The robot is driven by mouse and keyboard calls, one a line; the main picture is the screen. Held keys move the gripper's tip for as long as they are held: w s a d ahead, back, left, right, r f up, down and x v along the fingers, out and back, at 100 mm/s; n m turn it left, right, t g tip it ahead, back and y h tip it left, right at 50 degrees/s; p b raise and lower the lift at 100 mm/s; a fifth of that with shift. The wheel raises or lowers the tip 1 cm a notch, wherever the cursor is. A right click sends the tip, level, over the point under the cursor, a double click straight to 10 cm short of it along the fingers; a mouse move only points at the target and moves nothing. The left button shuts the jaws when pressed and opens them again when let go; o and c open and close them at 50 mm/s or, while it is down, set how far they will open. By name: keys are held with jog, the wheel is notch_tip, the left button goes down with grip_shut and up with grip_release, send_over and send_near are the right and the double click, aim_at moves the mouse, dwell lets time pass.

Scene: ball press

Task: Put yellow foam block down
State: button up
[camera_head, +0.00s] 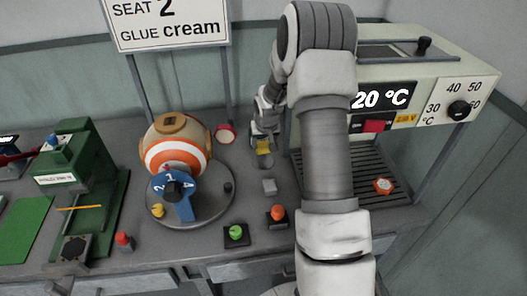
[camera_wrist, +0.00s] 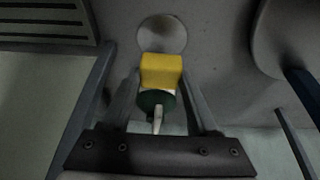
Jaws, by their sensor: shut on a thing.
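The yellow foam block (camera_wrist: 161,70) shows between my gripper's fingers in the wrist view. A green round part and a pale stem sit directly below it in that picture. My gripper (camera_wrist: 158,98) is shut on it. In the head view, my gripper (camera_head: 264,138) is over the back of the grey bench, left of the oven, with the yellow block (camera_head: 264,147) at its tip. Whether the block touches the bench cannot be told. A round pale disc (camera_wrist: 162,34) lies on the grey surface just beyond the block in the wrist view.
An orange-and-white striped ball (camera_head: 177,150) sits on a round grey turntable (camera_head: 210,205) to the left. The oven (camera_head: 430,85) and its slatted rack (camera_head: 345,172) stand right.

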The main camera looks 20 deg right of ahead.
aim_at(264, 153)
notch_tip(264, 153, down, 4)
jog(key=shift+r, duration=0.1)
jog(key=shift+f+b, duration=0.6)
jog(key=shift+b, duration=0.1)
jog(key=o, duration=1.4)
jog(key=shift+o, duration=0.2)
jog(key=shift+r, duration=0.15)
